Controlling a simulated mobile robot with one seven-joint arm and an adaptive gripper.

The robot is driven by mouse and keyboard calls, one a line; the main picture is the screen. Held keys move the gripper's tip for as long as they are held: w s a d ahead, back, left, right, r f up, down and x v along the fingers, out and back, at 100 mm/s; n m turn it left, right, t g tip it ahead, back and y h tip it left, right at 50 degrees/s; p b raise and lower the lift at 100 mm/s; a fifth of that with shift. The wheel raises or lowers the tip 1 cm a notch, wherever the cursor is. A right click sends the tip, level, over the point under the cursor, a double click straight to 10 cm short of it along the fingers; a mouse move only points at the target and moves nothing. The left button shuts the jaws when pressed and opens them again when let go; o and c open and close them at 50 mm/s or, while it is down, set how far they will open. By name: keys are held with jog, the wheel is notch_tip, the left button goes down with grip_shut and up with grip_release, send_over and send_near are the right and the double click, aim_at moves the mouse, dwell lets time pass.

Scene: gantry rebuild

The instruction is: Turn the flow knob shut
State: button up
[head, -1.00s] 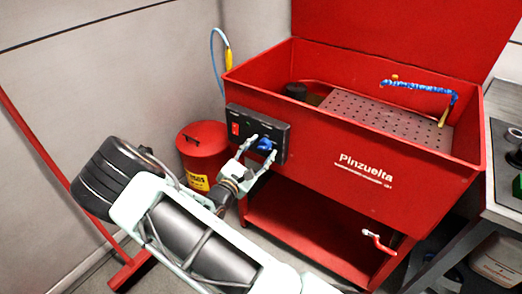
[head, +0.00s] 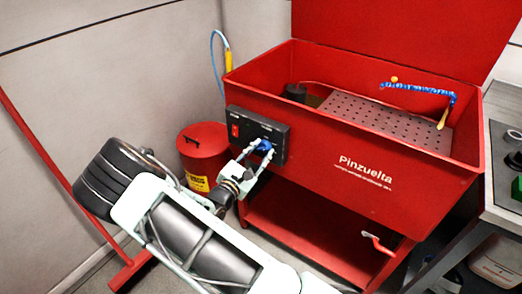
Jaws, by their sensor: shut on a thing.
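The blue flow knob (head: 265,145) sits on the right part of a black control panel (head: 246,124) on the front of a red parts washer (head: 330,165). My gripper (head: 261,149) is at the panel with its fingers on either side of the knob, shut on it. The fingers partly hide the knob, and I cannot read its turn angle.
A red switch (head: 235,130) is on the panel's left. A red lidded bin (head: 203,156) stands left of the washer. A red-handled valve (head: 378,243) sits low on the washer's front. A grey bench (head: 500,205) is at the right.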

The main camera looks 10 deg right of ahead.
jog(key=n+p, duration=0.2)
jog(key=shift+r+n+p, duration=0.25)
jog(key=shift+n+p, duration=0.05)
jog(key=shift+n, duration=0.1)
jog(key=n+p, duration=0.2)
jog(key=shift+n+g, duration=0.3)
jog(key=n+p, duration=0.2)
jog(key=n, duration=0.3)
jog(key=shift+w+a+f+p, duration=0.1)
jog(key=shift+f+p, duration=0.05)
jog(key=shift+p, duration=0.15)
jog(key=shift+n+g, duration=0.3)
jog(key=shift+g, duration=0.1)
jog(key=o, duration=1.2)
jog(key=shift+c, duration=0.2)
jog(key=v, duration=1.2)
jog(key=shift+f, duration=0.1)
